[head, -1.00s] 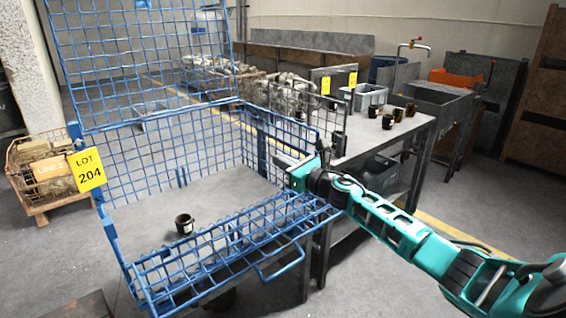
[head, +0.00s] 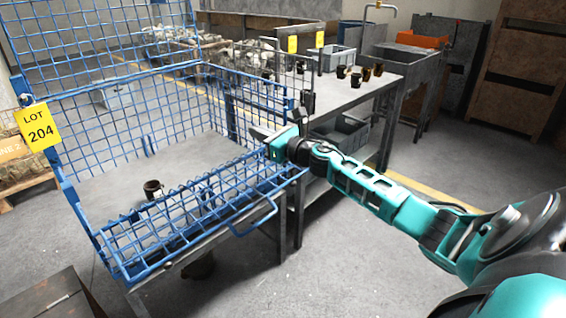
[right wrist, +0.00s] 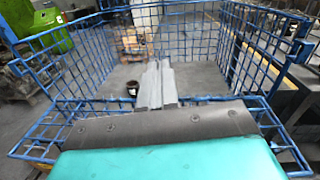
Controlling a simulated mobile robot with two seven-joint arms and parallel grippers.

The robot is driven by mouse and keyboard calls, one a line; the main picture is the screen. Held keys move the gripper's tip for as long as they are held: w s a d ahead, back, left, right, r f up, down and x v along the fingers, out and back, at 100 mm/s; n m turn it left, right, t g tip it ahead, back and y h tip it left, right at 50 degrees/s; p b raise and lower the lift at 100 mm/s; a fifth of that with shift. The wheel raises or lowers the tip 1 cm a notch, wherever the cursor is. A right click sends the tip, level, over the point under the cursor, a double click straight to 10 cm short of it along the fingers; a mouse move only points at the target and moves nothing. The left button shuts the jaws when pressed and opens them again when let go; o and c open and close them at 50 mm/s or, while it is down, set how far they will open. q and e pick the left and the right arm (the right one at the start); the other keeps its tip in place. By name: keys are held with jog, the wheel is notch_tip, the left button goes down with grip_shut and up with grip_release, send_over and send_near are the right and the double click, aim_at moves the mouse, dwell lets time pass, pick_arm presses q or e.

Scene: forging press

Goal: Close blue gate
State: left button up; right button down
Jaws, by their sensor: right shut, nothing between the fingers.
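The blue gate (head: 190,225) is the low front mesh panel of a blue wire cage (head: 130,110). It hangs tilted outward from the cage front, with a loop handle (head: 257,220) on its front edge. In the right wrist view its bars (right wrist: 75,140) run along both sides of my wrist. My right gripper (head: 262,134) is shut and empty above the gate's right end, at the cage's right side. In the right wrist view its fingers (right wrist: 157,85) point into the cage; I cannot tell whether they touch any mesh. My left gripper is out of view.
A dark cup (head: 152,189) stands on the cage floor. A yellow LOT 204 label (head: 40,128) hangs at the left. A table (head: 345,97) with several dark cups stands right of the cage. A dark box (head: 55,295) is at front left. Floor at front centre is clear.

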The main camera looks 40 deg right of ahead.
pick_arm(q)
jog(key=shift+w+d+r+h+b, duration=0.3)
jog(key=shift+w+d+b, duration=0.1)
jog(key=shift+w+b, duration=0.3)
pick_arm(e)
jog(key=s+d+f, duration=0.1)
jog(key=s+f, duration=0.2)
jog(key=s, duration=0.4)
jog(key=shift+s+d, duration=0.15)
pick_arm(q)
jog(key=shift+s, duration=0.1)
pick_arm(e)
jog(key=shift+f, duration=0.1)
